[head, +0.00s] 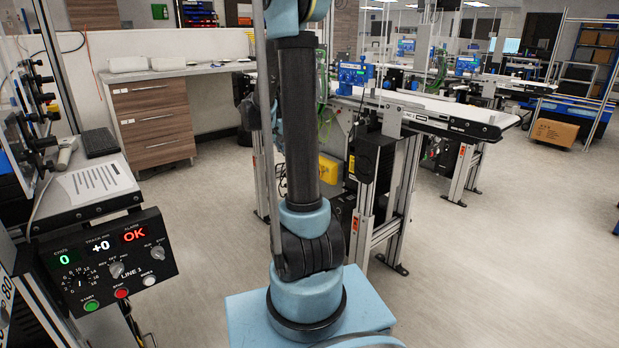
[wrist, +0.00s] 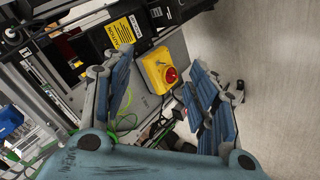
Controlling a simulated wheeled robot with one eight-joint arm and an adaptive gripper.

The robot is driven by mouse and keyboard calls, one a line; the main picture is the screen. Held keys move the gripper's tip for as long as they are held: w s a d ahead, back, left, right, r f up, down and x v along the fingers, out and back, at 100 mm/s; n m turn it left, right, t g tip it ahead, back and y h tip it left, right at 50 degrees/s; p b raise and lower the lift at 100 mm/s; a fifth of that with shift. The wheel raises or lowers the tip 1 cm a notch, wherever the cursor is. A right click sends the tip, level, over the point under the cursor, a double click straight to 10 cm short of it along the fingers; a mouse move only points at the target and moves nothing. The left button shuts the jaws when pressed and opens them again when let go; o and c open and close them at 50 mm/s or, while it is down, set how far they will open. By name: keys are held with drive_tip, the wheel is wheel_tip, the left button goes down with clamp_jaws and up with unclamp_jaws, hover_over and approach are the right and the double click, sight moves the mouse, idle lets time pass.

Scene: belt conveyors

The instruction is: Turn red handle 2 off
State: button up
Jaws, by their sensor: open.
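A red round handle (wrist: 171,75) sits on a yellow switch box (wrist: 152,62) in the wrist view. The box is fixed to a grey panel. No number is readable on it. My gripper (wrist: 160,62) is open and empty, with its blue padded fingers on either side of the box in the picture. The handle appears beyond the fingertips and apart from them, but I cannot tell the distance. In the head view, a yellow box (head: 328,169) shows partly behind my arm, and its red handle is not visible there. My gripper is out of the head view.
A conveyor (head: 440,112) on metal legs stands behind my arm at right. A control panel (head: 105,262) with dials and buttons is at lower left. Drawers (head: 153,122) stand at back left. Green cables (wrist: 127,122) hang near the box.

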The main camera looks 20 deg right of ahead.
drive_tip(key=w+d+f+m+t+h, duration=0.1)
drive_tip(key=w+f+h, duration=0.1)
drive_tip(key=w+f, duration=0.5)
drive_tip(key=w+d+f+h, duration=0.2)
drive_tip(key=w+f, duration=0.2)
drive_tip(key=w, duration=0.8)
drive_tip(key=w+f+m+t+h, duration=0.1)
drive_tip(key=w+f+h, duration=0.15)
drive_tip(key=f, duration=0.65)
drive_tip(key=w+f+t+h, duration=0.15)
drive_tip(key=w+f, duration=0.25)
drive_tip(key=f, duration=0.5)
drive_tip(key=x, duration=1.6)
drive_tip(key=shift+s+d+r+h, duration=0.25)
drive_tip(key=shift+d+h, duration=0.1)
drive_tip(key=shift+h, duration=0.05)
drive_tip(key=shift+g, duration=0.25)
